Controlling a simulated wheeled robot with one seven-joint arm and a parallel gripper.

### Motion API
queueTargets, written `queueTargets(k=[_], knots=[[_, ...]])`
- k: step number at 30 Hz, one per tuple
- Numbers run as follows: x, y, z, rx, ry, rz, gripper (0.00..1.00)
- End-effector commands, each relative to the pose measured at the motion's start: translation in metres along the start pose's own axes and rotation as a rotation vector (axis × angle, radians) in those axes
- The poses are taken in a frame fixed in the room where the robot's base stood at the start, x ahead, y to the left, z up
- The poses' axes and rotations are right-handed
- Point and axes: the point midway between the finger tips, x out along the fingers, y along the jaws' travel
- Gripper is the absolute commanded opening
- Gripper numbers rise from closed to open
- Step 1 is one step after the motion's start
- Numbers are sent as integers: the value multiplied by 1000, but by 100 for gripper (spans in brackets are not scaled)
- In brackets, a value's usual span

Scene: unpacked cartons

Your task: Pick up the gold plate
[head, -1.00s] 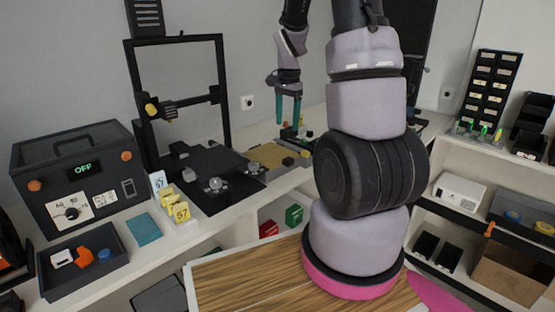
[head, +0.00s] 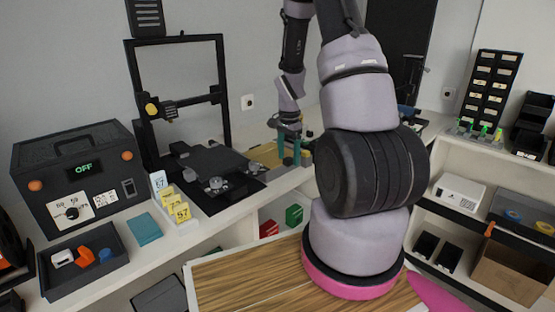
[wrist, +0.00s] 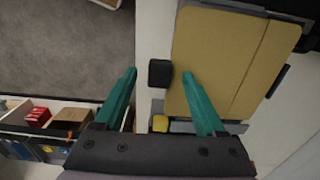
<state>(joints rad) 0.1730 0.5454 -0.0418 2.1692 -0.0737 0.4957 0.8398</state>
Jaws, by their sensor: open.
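My gripper (wrist: 159,75) is open with teal fingers and nothing held. Its right finger overlaps the plate's left part; its left finger is left of the counter edge in the picture. In the head view my gripper (head: 289,160) points down at the plate's right end, partly hiding it.
The black printer frame (head: 180,100) stands left of the plate, with silver knobs on its bed. A yellow piece (wrist: 160,123) lies near my right finger. Shelves with red (head: 269,229) and green (head: 294,215) boxes are below the counter. Grey floor (wrist: 65,50) shows left.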

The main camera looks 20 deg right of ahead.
Motion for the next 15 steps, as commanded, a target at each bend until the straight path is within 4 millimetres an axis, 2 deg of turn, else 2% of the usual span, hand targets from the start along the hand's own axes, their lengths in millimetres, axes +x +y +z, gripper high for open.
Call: queueTargets(k=[7,8,9,13,15], knots=[[2,0,0,1,0,-1,72],[2,0,0,1,0,-1,69],[2,0,0,1,0,0,53],[2,0,0,1,0,0,4],[2,0,0,1,0,0,0]])
